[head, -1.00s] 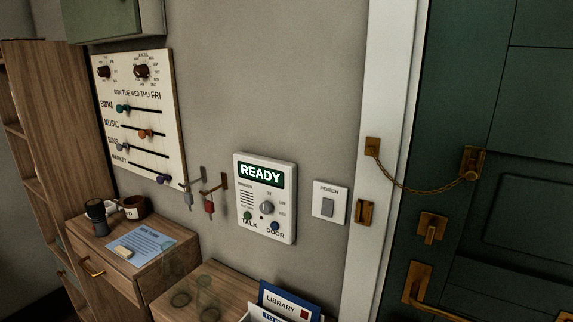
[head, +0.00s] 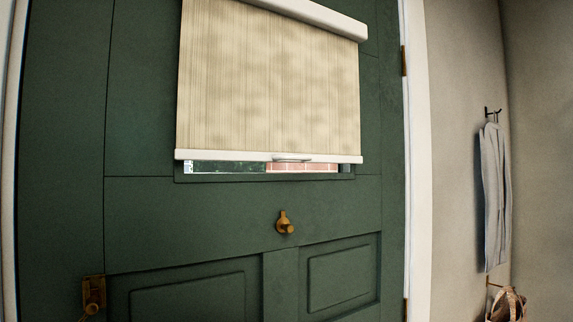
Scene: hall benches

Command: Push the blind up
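The beige blind (head: 268,85) hangs over the window in the upper part of the green door (head: 230,225). It is pulled down over nearly all of the glass. A white bar (head: 225,157) runs along its lower edge, with a small handle (head: 292,158) near the middle. Below the bar a thin strip of window (head: 302,167) shows brick and dark green outside. The white roller cover (head: 312,15) is at the top, partly cut off. Neither of my grippers is in view.
A brass knob (head: 285,223) sits on the door below the window, and a brass latch (head: 94,295) at lower left. To the right are the white door frame (head: 421,180), a grey garment (head: 494,195) on a hook and a bag (head: 508,304).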

